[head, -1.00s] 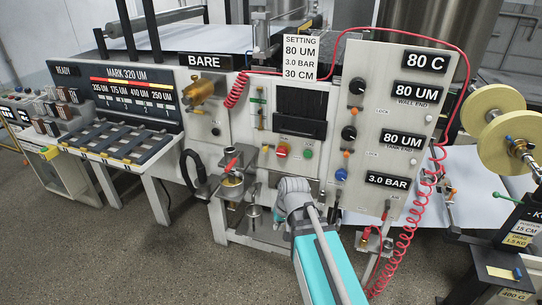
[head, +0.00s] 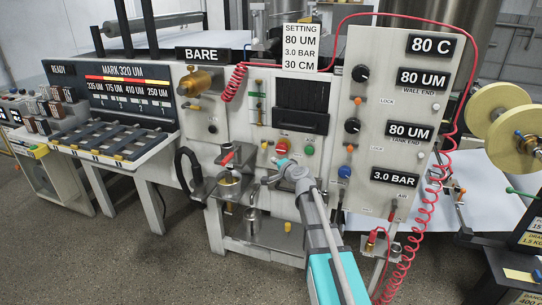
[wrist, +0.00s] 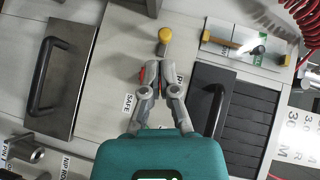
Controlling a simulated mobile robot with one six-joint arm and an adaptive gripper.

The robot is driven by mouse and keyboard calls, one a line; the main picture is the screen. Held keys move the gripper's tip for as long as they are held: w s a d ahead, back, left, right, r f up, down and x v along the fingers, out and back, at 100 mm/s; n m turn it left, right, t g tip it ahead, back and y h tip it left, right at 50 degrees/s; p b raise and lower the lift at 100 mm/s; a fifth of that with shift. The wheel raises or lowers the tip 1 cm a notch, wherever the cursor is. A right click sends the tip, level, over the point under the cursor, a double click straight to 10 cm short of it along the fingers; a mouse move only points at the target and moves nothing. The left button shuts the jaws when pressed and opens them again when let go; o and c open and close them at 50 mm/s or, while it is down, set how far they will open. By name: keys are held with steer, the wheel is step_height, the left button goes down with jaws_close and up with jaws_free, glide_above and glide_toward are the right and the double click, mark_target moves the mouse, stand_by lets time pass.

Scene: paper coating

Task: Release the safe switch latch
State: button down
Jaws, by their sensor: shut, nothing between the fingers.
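The red switch (wrist: 143,74) is on the pale machine panel, mostly hidden behind my fingers in the wrist view. It also shows in the head view (head: 282,147), just above my arm's end. A SAFE label (wrist: 128,103) is beside my left finger. A short yellow knob (wrist: 165,35) stands out from the panel just beyond my fingertips, apart from them; it also shows in the head view (head: 267,143). I take it for the latch, though no label on it is readable. My gripper (wrist: 164,66) is shut and empty over the switch. Contact with the switch cannot be told.
A green button (head: 309,151) is right of the switch. A dark slatted panel with a handle (wrist: 217,110) and a grey plate with a black handle (wrist: 43,75) flank my gripper. A red coiled hose (head: 415,235) hangs at the right. Open floor lies in front.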

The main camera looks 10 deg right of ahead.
mark_target(265, 145)
steer(key=shift+w+d+m+t+h+b, duration=0.2)
steer(key=shift+w+d+m+t+h, duration=0.15)
steer(key=shift+w+d+m, duration=0.3)
steer(key=shift+w+d+m+t+h+b, duration=0.15)
steer(key=shift+w+d+m+t+h, duration=0.2)
steer(key=shift+d+m, duration=0.35)
steer(key=shift+w, duration=0.1)
steer(key=shift+b+x, duration=0.55)
steer(key=shift+x, duration=4.4)
